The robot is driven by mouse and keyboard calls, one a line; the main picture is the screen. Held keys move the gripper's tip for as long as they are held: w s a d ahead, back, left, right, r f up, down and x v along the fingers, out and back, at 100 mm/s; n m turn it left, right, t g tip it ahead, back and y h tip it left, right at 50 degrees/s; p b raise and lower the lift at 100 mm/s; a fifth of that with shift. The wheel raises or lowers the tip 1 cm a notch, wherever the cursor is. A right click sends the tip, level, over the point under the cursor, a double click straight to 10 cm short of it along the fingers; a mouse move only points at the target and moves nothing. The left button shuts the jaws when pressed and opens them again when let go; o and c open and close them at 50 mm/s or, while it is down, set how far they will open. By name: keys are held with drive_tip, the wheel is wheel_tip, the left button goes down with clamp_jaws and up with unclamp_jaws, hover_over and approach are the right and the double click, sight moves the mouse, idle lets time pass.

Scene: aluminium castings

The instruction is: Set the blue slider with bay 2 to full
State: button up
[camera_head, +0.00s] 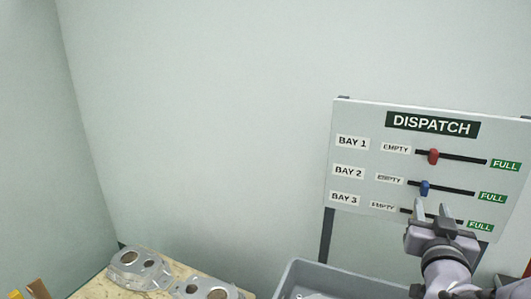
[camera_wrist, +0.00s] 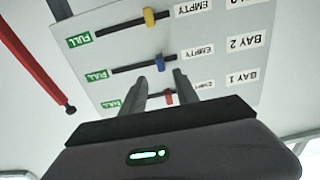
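The blue slider (camera_head: 424,188) sits in the BAY 2 slot of the dispatch board (camera_head: 360,112), close to the EMPTY end and away from the green FULL label (camera_head: 492,198). My gripper (camera_head: 432,206) is just below it in the head view, in front of the BAY 3 row. In the wrist view the board appears upside down. There the blue slider (camera_wrist: 160,62) shows just beyond the tips of my gripper (camera_wrist: 160,75), roughly between them. The fingers are open with nothing between them. I cannot tell if they touch the board.
A red slider (camera_head: 433,156) is in the BAY 1 slot. A yellow slider (camera_wrist: 149,17) is in the BAY 3 slot, hidden in the head view. A grey bin (camera_head: 290,275) stands below the board. Metal castings (camera_head: 140,268) lie on a table at lower left.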

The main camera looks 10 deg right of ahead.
sight(426, 190)
drive_tip(key=p+x, duration=0.7)
drive_tip(key=shift+w, duration=0.2)
clamp_jaws()
idle(1.2)
